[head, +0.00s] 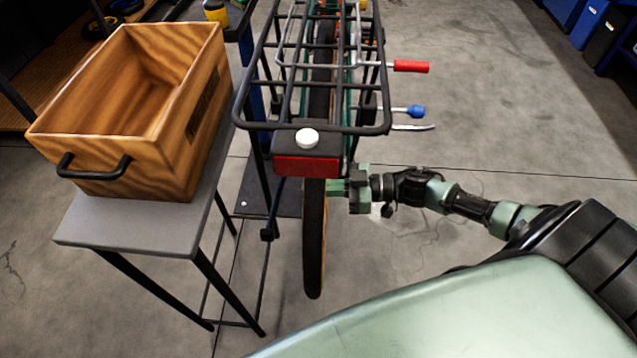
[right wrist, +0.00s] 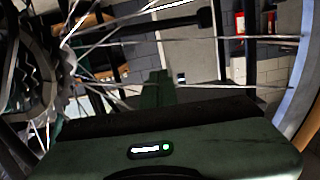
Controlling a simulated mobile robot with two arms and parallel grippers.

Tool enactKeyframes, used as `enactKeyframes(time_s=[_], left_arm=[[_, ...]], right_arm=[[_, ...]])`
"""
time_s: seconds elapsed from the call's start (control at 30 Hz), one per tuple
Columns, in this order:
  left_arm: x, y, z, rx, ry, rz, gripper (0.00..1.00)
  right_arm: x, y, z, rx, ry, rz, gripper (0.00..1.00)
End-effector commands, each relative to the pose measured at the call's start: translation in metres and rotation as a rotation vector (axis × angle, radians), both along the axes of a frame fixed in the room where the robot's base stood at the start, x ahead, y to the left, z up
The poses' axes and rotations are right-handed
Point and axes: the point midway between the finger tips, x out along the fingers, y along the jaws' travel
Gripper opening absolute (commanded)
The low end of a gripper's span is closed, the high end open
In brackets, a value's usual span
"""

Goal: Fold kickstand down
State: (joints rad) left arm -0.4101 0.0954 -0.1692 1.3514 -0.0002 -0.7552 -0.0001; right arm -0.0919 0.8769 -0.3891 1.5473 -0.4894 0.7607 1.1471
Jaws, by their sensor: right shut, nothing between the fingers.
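The bike stands in the middle of the head view, its rear wheel (head: 314,245) towards me. A black bar with a thick end, which looks like the kickstand (head: 269,232), lies on the left side of the wheel. In the right wrist view the kickstand (right wrist: 175,27) shows behind the spokes, nearly level, with its thick end to the right. My right gripper (head: 335,188) is shut and empty at the right side of the rear wheel; its fingers (right wrist: 157,90) point at the spokes, apart from the kickstand. Whether they pass between spokes I cannot tell. My left gripper is out of view.
A black rear rack (head: 262,125) with a red reflector (head: 306,166) hangs over the wheel. A wooden crate (head: 160,165) sits on a grey side table (head: 140,235) at left. Red and blue handles (head: 411,66) stick out at right.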

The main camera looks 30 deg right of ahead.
Motion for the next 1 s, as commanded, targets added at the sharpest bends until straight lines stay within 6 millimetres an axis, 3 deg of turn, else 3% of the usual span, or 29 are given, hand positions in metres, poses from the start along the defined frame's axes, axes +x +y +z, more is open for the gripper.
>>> enactKeyframes(time_s=[0.3,0.4,0.6,1.0], left_arm=[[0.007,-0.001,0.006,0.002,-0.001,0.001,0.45],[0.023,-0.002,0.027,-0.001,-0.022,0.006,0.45],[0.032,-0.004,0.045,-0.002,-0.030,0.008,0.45],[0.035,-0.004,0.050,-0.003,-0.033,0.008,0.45]], right_arm=[[0.037,0.055,-0.013,0.001,-0.001,-0.001,0.00],[0.036,0.055,-0.030,0.002,0.003,-0.003,0.00],[0.037,0.057,-0.045,-0.001,0.000,-0.001,0.00],[0.036,0.057,-0.047,-0.001,0.000,-0.001,0.00]])
